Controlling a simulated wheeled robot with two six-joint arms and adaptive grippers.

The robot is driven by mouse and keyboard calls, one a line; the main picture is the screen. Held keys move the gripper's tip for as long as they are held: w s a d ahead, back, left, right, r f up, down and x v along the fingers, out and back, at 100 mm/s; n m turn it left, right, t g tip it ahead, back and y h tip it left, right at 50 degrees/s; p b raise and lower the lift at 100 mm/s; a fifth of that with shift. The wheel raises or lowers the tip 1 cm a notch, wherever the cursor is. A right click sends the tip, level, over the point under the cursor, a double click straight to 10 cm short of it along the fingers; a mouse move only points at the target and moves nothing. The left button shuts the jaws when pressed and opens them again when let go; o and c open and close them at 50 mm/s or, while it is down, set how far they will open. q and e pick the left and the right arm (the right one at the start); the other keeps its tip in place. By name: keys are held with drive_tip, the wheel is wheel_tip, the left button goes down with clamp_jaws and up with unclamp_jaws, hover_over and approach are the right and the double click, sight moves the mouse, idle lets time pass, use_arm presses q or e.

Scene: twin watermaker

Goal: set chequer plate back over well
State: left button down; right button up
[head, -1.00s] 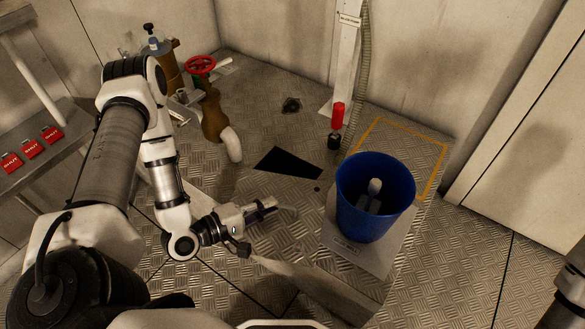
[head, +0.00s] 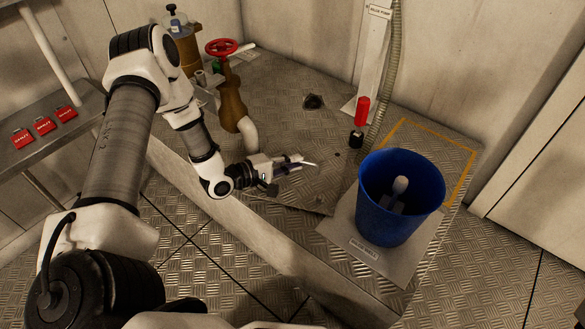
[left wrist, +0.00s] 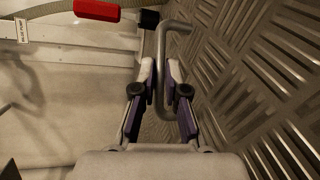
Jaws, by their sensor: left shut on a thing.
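My left gripper (head: 295,162) is shut on the bent metal bar handle (left wrist: 163,75) of the chequer plate. The bar passes between the two fingers in the left wrist view. The chequer plate (left wrist: 255,85) fills the right of that view with its raised ribs. In the head view the plate (head: 312,185) lies at deck level under and beside the gripper, its edges hard to tell from the ribbed deck. No dark well opening shows there; whether the plate sits fully flush I cannot tell. My right gripper is out of view.
A blue bucket (head: 385,228) stands on a grey pad right of the plate. A brown pipe with a red valve wheel (head: 221,47) stands at the back left. The raised deck's front edge runs below the plate.

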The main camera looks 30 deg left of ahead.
use_arm(q)
drive_tip(key=shift+r, duration=0.2)
drive_tip(key=shift+f, duration=0.1)
drive_tip(key=c, duration=1.6)
unclamp_jaws()
drive_tip(key=shift+f, duration=0.15)
drive_tip(key=o, duration=0.4)
